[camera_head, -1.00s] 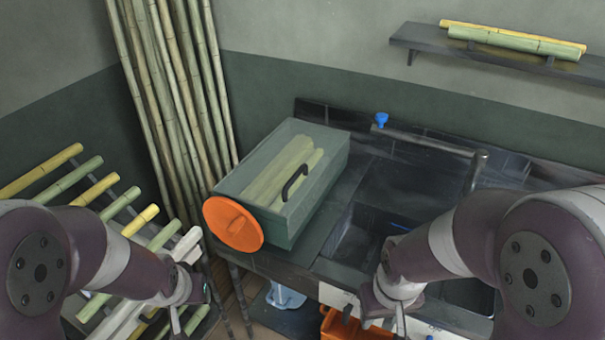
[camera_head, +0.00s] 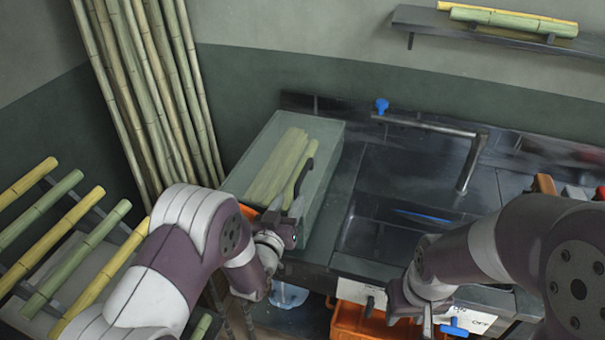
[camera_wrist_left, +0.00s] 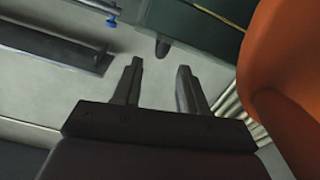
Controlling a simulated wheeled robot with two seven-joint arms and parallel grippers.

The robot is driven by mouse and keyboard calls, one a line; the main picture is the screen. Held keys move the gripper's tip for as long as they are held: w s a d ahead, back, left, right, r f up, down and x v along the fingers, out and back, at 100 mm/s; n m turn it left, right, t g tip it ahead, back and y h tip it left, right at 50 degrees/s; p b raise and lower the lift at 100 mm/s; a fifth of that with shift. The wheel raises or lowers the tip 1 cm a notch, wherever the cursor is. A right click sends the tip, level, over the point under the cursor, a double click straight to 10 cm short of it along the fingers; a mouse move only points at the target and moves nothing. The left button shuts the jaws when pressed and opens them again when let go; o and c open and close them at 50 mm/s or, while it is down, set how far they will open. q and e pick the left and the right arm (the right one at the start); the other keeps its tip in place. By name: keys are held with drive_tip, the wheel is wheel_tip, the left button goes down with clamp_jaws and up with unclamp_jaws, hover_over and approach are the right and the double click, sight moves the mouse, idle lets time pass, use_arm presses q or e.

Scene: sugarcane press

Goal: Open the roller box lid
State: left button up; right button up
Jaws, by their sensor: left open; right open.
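The roller box (camera_head: 262,150) stands on the counter at centre, with a see-through lid over pale green cane pieces (camera_head: 280,165). The lid looks closed. Its black handle (camera_head: 304,172) is on the right side. My left gripper (camera_head: 291,216) is open and empty at the near end of the box, just below the handle in the head view. In the left wrist view the open fingers (camera_wrist_left: 160,85) point towards a dark stub, perhaps the handle's end (camera_wrist_left: 162,47), beside the green box side (camera_wrist_left: 205,28). My right gripper (camera_head: 408,316) is open and empty at the counter's front.
An orange disc (camera_wrist_left: 292,75) lies close to the left gripper. A sink with a tap (camera_head: 470,160) is right of the box. An orange crate (camera_head: 362,322) is below the counter. Cane stalks (camera_head: 150,90) lean at the left wall, beside a cane rack (camera_head: 60,240).

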sight(298, 185)
use_arm(q)
drive_tip(key=p+x, duration=0.1)
drive_tip(key=x, duration=0.7)
drive_tip(key=shift+w+f, duration=0.1)
drive_tip(key=shift+w, duration=0.15)
drive_tip(key=shift+w+d+r, duration=0.2)
drive_tip(key=shift+w, duration=0.1)
drive_tip(key=shift+w+f, duration=0.1)
drive_tip(key=shift+w, duration=0.15)
clamp_jaws()
